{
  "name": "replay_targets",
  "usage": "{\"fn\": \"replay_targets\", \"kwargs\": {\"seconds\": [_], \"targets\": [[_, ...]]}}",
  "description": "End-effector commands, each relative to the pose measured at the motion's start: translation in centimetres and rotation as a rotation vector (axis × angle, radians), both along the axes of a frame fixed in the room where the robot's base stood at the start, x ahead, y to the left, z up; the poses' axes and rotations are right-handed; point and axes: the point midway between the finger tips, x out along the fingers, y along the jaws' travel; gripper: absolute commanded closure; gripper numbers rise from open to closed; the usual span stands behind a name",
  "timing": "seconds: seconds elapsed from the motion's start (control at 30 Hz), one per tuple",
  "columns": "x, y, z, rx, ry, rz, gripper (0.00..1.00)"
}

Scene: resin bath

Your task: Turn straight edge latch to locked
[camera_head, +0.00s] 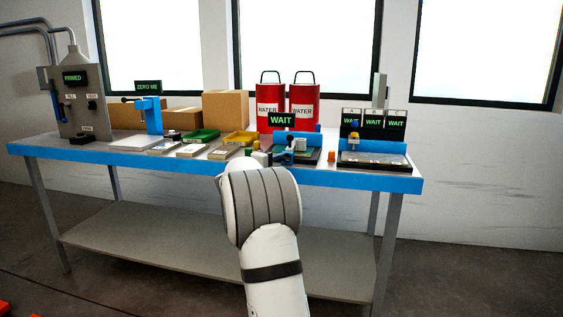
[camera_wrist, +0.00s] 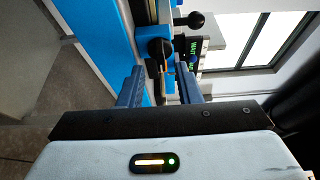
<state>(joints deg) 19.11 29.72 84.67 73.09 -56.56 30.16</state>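My gripper (camera_wrist: 160,86) shows in the wrist view as two blue fingers standing apart, so it is open. A black ball knob (camera_wrist: 160,48) lies in line with the gap between the fingers, near their tips. Whether the fingers touch it I cannot tell. It may belong to the straight edge latch, but no label shows. A second black ball knob (camera_wrist: 196,20) sits farther off, above right. In the head view my arm reaches the bench's front edge, before a black fixture (camera_head: 310,156) under a green WAIT sign (camera_head: 281,120). The arm hides part of the area.
The blue-edged bench (camera_head: 385,183) carries a station with three WAIT displays (camera_head: 374,122) at right. Red water cans (camera_head: 303,104) stand behind the fixture. Green (camera_head: 203,136) and yellow (camera_head: 240,138) trays, a blue stand (camera_head: 150,115) and a grey PRIMED machine (camera_head: 78,100) stand left.

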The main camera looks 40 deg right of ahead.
Motion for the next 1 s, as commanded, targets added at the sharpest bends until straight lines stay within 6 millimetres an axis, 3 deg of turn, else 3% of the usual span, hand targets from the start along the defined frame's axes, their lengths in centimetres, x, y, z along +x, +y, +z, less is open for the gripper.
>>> {"fn": "replay_targets", "kwargs": {"seconds": [0.1,0.3,0.9,1.0], "targets": [[-0.6,2.2,0.3,0.001,0.001,0.003,0.69],[-1.4,4.5,0.1,0.001,0.000,0.002,0.69],[-1.6,5.0,0.1,0.000,0.000,0.001,0.69],[-1.4,5.5,1.1,-0.003,0.011,0.031,0.69]]}}
